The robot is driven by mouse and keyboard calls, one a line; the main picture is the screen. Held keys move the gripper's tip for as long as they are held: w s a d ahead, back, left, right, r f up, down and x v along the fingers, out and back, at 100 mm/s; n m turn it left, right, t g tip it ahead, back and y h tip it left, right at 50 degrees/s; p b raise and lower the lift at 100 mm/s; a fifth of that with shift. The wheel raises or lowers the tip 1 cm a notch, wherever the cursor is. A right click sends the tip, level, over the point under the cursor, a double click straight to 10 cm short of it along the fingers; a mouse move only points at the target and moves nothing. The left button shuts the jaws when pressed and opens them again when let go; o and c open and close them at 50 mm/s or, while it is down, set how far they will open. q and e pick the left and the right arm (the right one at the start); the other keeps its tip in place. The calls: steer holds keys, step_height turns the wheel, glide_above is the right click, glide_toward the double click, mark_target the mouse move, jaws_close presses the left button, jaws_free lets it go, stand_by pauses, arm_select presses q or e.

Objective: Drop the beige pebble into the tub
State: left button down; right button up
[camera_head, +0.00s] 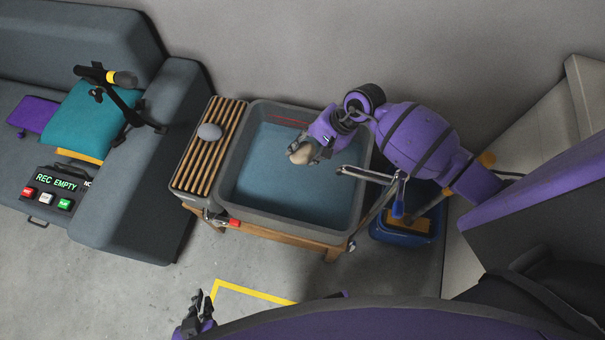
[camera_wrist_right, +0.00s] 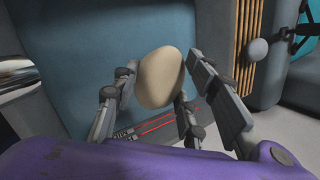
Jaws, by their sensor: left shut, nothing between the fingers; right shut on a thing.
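The beige pebble (camera_head: 301,152) is held in my right gripper (camera_head: 310,148), above the tub (camera_head: 240,207). In the right wrist view the pebble (camera_wrist_right: 160,77) sits between the fingers of my right gripper (camera_wrist_right: 165,85), which is shut on it. The tub is a grey rectangular basin with a blue inside, and it also shows behind the pebble in the right wrist view (camera_wrist_right: 70,60). My left gripper (camera_head: 202,302) is at the bottom of the head view, low and away from the tub; it is shut and empty.
A grey pebble (camera_head: 209,131) lies on the slatted wooden rack (camera_head: 190,175) left of the tub. A metal faucet (camera_head: 365,173) reaches over the tub's right side. A blue bucket (camera_head: 395,232) stands to the right. A grey sofa (camera_head: 165,200) is at left.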

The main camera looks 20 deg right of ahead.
steer(key=shift+w+f, duration=0.1)
steer(key=o, duration=1.5)
steer(key=v, duration=1.2)
steer(key=shift+d, duration=0.1)
